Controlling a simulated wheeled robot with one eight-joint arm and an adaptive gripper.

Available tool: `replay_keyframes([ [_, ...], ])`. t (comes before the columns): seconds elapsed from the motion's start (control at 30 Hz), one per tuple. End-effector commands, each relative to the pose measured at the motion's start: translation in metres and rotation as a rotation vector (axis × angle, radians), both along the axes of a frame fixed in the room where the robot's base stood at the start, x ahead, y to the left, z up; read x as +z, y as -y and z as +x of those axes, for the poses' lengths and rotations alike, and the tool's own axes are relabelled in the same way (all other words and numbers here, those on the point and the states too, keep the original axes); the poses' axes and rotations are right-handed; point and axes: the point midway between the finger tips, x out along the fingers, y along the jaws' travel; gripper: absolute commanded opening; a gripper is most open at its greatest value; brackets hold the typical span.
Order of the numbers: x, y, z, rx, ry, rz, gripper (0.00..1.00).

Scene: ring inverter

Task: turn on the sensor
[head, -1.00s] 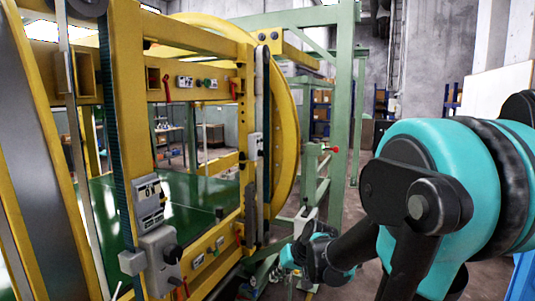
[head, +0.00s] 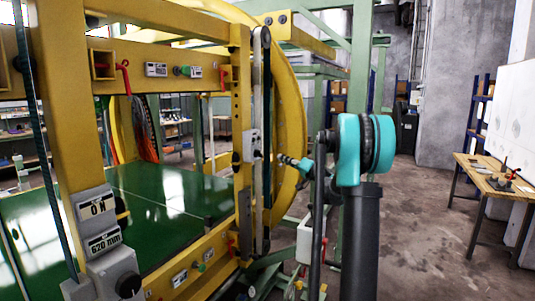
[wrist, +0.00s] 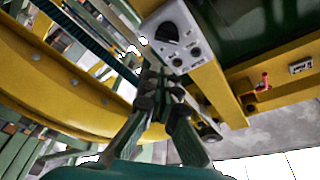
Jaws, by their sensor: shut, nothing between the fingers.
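My gripper (wrist: 160,76) is shut and empty in the wrist view. Its fingertips are close below a light grey box (wrist: 184,38) with a black knob and several small round fittings; I cannot tell whether they touch. In the head view my gripper (head: 284,159) is small and points left, just right of a grey box (head: 252,146) on the yellow frame's upright. This may be the same box, but its face is turned away there. No label marks either one as the sensor.
The yellow frame (head: 60,110) and its ring (head: 291,110) stand close around my gripper, with a green conveyor surface (head: 160,207) at left. A box with a dark knob (head: 128,284) is at lower left. A wooden table (head: 497,180) is at right, beyond open floor.

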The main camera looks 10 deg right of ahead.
Motion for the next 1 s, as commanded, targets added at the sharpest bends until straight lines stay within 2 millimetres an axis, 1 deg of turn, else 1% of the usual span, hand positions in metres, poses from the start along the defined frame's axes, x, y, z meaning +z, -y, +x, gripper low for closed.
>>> replay_keyframes([
  [0.03,0.003,0.007,0.006,-0.008,0.013,0.015,0.0],
  [0.1,0.007,0.012,0.01,-0.017,0.026,0.029,0.0],
  [0.2,0.009,0.016,0.012,-0.022,0.034,0.039,0.0],
  [0.57,0.009,0.014,0.014,-0.021,0.034,0.039,0.0],
  [0.67,0.011,0.008,0.02,-0.02,0.033,0.039,0.0],
  [0.77,0.014,-0.001,0.031,-0.019,0.033,0.039,0.0],
  [1.0,0.024,-0.03,0.067,-0.019,0.033,0.039,0.0],
])
